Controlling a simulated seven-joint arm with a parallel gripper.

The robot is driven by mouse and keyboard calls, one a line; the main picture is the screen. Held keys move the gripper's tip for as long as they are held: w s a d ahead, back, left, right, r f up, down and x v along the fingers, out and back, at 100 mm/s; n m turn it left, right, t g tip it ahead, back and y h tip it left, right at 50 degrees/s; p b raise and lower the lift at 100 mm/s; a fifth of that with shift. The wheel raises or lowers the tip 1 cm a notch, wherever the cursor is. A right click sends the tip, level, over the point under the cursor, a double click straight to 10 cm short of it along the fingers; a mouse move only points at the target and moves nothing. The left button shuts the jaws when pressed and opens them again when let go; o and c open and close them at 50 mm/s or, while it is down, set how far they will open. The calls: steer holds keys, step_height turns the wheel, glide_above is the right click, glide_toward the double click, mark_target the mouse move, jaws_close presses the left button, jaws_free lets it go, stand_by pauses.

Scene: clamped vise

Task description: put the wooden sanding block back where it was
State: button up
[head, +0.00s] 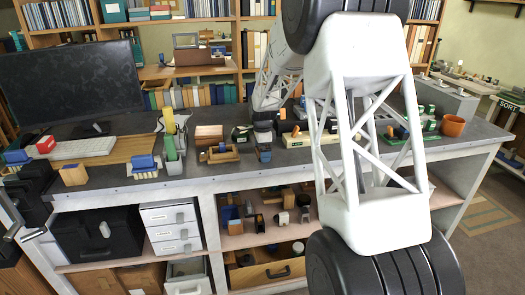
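I cannot say for sure which item is the wooden sanding block. A brown wooden block (209,133) sits on the grey workbench (330,166) left of my gripper. In front of it is a shallow wooden tray (222,154) with a small blue item in it. My gripper (264,155) is low over the middle of the bench, at the end of my white lattice arm. Its fingers are small and dark here, so I cannot see whether they are open or hold anything. A small dark green device (241,134), perhaps a vise, stands just left of it.
An orange-brown pot (452,126) stands at the right. My arm hides part of the bench's right half. The front strip is mostly clear.

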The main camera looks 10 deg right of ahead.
steer(key=shift+r, duration=0.1)
step_height(320, 180, up, 12)
steer(key=shift+r, duration=0.1)
stand_by(0.7)
stand_by(0.5)
steer(key=shift+s+r, duration=0.1)
steer(key=shift+s, duration=0.1)
steer(key=s+a+r+n+t, duration=0.1)
steer(key=s+r+n, duration=0.4)
steer(key=s, duration=0.9)
steer(key=s+r+n, duration=0.4)
steer(key=s, duration=1)
steer(key=s+f+n, duration=0.1)
steer(key=s+n, duration=0.2)
steer(key=s, duration=0.6)
steer(key=s+f+n+t, duration=0.1)
steer(key=s+f+n, duration=0.1)
steer(key=s, duration=0.7)
steer(key=s+f+n, duration=0.2)
steer(key=s+n, duration=0.1)
steer(key=s, duration=0.6)
steer(key=shift+s+a+f+n+t, duration=0.25)
steer(key=shift+s+n+t, duration=0.05)
steer(key=shift+n, duration=0.1)
